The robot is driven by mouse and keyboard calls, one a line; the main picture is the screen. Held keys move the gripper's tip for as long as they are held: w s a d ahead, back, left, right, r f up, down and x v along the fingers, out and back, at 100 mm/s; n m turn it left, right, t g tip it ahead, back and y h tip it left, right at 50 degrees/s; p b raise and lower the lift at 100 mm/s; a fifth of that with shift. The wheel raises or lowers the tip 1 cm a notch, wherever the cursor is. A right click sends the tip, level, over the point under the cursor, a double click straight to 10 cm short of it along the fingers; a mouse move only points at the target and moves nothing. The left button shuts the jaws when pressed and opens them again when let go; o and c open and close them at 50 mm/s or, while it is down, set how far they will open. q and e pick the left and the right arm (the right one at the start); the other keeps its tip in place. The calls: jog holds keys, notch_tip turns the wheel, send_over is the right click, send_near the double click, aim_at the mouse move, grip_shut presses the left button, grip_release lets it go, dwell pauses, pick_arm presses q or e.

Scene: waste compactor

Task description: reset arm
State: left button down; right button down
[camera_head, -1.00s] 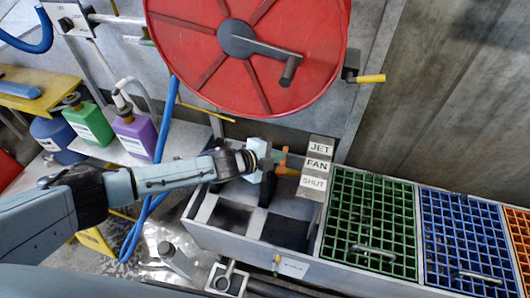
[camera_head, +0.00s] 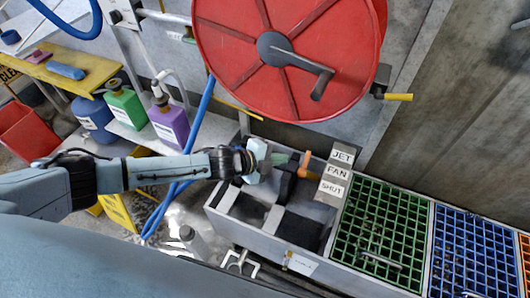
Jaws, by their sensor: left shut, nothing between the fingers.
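My left arm reaches in from the left, and my left gripper (camera_head: 286,176) hangs over the left end of the grey bin unit (camera_head: 228,226). The gripper is shut with nothing held. Its dark fingers are partly hidden by its own body. Just right of it are an orange-handled part (camera_head: 306,168) and a grey block (camera_head: 336,175) labelled JET, FAN and SHUT. I cannot tell whether the fingers touch the orange part. My right gripper is not in view.
A large red wheel (camera_head: 285,100) with a crank stands above the gripper. Green (camera_head: 385,240) and blue (camera_head: 462,258) grates lie to the right. Bottles, including a purple one (camera_head: 170,124), stand on a shelf at left, with a blue hose (camera_head: 205,105) nearby.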

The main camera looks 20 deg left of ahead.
pick_arm(q)
jog(key=p+v, duration=0.1)
jog(key=v, duration=0.4)
jog(key=shift+w+r, duration=0.1)
jog(key=shift+r, duration=0.1)
